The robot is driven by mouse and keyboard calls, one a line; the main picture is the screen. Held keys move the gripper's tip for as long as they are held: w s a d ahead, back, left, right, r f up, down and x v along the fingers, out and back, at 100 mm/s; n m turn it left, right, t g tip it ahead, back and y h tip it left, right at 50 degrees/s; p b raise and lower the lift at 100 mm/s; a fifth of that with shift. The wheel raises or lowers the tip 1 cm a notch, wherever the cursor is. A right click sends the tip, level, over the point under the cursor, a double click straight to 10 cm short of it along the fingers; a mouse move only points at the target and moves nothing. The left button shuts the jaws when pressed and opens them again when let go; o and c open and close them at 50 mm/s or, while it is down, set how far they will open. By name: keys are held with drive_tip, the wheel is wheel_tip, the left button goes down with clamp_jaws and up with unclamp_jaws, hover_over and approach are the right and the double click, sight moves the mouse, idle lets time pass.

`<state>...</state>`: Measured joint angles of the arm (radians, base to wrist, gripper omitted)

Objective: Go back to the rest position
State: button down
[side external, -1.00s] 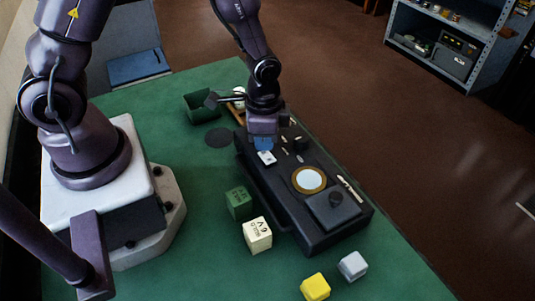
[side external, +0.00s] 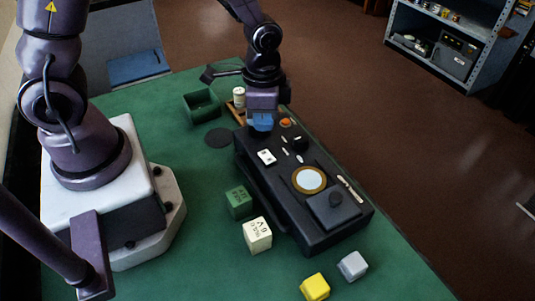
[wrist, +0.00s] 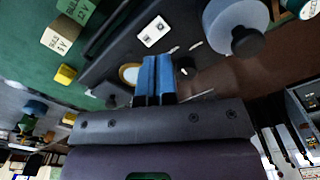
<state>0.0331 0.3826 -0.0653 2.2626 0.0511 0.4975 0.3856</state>
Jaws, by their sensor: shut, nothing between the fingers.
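My gripper (side external: 261,126) is at the far end of the black lever frame (side external: 268,194), above its top. Its blue fingers also show in the wrist view (wrist: 155,78); they are together with nothing between them. The frame carries a white plate (side external: 266,157), several small pale levers (side external: 285,141), an orange knob (side external: 286,122), a round white disc with a tan rim (side external: 310,180) and a dark square block with a knob (side external: 333,207). Whether the fingertips touch the frame I cannot tell.
A green open box (side external: 202,106) and a dark round disc (side external: 219,138) lie left of the frame. A green cube (side external: 238,201), a cream cube (side external: 257,235), a yellow cube (side external: 315,287) and a grey cube (side external: 353,265) sit near it.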

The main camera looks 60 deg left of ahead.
drive_tip(key=s+a+r+n+t, duration=0.1)
drive_tip(key=s+r, duration=0.4)
drive_tip(key=r, duration=0.5)
drive_tip(key=s+a+r+n+t, duration=0.1)
drive_tip(key=s+r+n+t, duration=0.3)
drive_tip(key=r, duration=0.7)
drive_tip(key=shift+s+a+r+n+t, duration=0.25)
drive_tip(key=shift+s+a+n, duration=0.2)
drive_tip(key=shift+s, duration=0.4)
